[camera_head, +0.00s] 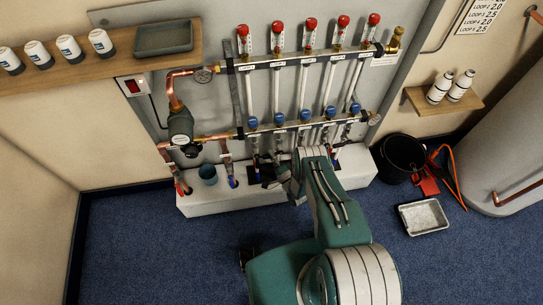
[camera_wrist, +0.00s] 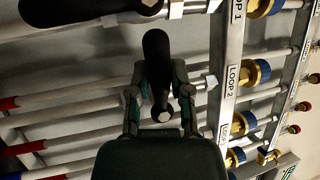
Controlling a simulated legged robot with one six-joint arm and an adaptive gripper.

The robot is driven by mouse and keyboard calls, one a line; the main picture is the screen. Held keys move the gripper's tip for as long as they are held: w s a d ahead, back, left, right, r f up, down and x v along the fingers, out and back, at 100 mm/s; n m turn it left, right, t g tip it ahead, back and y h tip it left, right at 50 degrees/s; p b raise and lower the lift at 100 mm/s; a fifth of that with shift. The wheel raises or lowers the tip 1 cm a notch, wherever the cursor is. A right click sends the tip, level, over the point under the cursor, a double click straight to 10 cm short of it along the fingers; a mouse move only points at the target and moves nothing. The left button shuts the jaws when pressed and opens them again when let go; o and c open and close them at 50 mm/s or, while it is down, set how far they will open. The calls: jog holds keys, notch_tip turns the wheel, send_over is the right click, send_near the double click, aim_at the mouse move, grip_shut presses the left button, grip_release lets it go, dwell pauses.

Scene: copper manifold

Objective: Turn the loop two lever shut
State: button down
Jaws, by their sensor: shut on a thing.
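The loop two lever (camera_wrist: 156,50) is a black rounded handle in the middle of the wrist view, level with the "LOOP 2" label (camera_wrist: 232,88). It points up in that picture, crosswise to its pale pipe. My gripper (camera_wrist: 158,76) has a finger on each side of the lever and is shut on it. The lever's pivot end shows between the fingers. In the head view my gripper (camera_head: 270,178) is low in front of the manifold (camera_head: 290,131), below its lower rail. My arm and gripper hide much of the lower valves there.
The loop one lever (camera_wrist: 105,12) lies close by, roughly along its pipe. Blue-capped valves (camera_wrist: 257,72) line the rail. A black bucket (camera_head: 402,157) and a metal tray (camera_head: 424,217) stand right on blue carpet.

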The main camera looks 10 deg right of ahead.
jog(key=shift+w+d+r, duration=0.1)
jog(key=shift+w+d, duration=0.05)
jog(key=shift+w, duration=0.05)
jog(key=c, duration=0.5)
grip_release()
jog(key=shift+c, duration=0.2)
jog(key=shift+s, duration=0.15)
jog(key=shift+s, duration=0.2)
jog(key=v, duration=1.1)
jog(key=shift+s+d+f, duration=0.15)
jog(key=shift+s+f, duration=0.05)
jog(key=shift+f, duration=0.1)
